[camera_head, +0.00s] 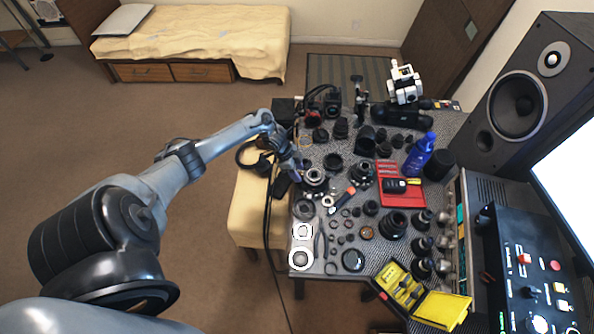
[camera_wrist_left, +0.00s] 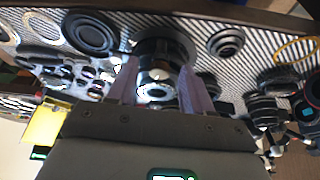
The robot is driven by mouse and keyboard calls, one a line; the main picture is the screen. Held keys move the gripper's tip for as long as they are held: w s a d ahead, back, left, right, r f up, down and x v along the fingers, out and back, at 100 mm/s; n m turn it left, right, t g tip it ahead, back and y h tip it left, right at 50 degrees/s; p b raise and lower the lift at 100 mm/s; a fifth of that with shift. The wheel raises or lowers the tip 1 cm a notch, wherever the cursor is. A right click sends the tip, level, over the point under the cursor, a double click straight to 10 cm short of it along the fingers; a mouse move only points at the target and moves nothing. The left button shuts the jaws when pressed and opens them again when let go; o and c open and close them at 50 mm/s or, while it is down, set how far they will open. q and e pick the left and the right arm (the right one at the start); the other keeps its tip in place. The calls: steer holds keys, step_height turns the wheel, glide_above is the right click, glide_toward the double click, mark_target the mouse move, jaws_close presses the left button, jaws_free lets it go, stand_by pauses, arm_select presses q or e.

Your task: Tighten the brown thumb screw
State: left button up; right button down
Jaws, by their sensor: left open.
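My left gripper (camera_head: 298,179) reaches in from the left over the table's left edge, beside a dark lens mount with a bright metal ring (camera_head: 315,177). In the left wrist view the two pale pinkish fingers of my left gripper (camera_wrist_left: 160,84) are apart. The lens part with silvery metal pieces (camera_wrist_left: 156,72) shows in the gap between them; I cannot tell whether a finger touches it. I cannot make out the brown thumb screw clearly in either view. My right gripper is not in view.
The striped table (camera_head: 320,265) is crowded with lens parts. A red tool case (camera_head: 403,194), a blue bottle (camera_head: 420,155) and an open yellow box (camera_head: 440,308) stand to the right. An orange-handled tool (camera_head: 343,197) lies close to the gripper. A cream bench (camera_head: 250,210) adjoins the left edge.

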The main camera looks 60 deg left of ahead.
arm_select(q)
jaws_close()
steer(key=shift+a+f+m+b, duration=0.15)
steer(key=shift+m+b, duration=0.35)
steer(key=shift+b, duration=0.4)
steer(key=m+b, duration=0.1)
steer(key=b, duration=0.1)
steer(key=m+g+h+b, duration=0.1)
steer(key=m+b, duration=0.1)
steer(key=shift+w+a+f+b, duration=0.1)
steer(key=shift+w+b, duration=0.1)
steer(key=shift+b, duration=0.2)
steer(key=shift+r+m+g+b, duration=0.2)
steer(key=shift+m+g+b, duration=0.2)
steer(key=shift+m+b, duration=0.6)
jaws_free()
steer(key=shift+r, duration=0.2)
steer(key=p+v, duration=0.2)
steer(key=v, duration=0.8)
steer(key=shift+a+r+p, duration=0.2)
steer(key=shift+a+p, duration=0.1)
steer(key=shift+p, duration=0.05)
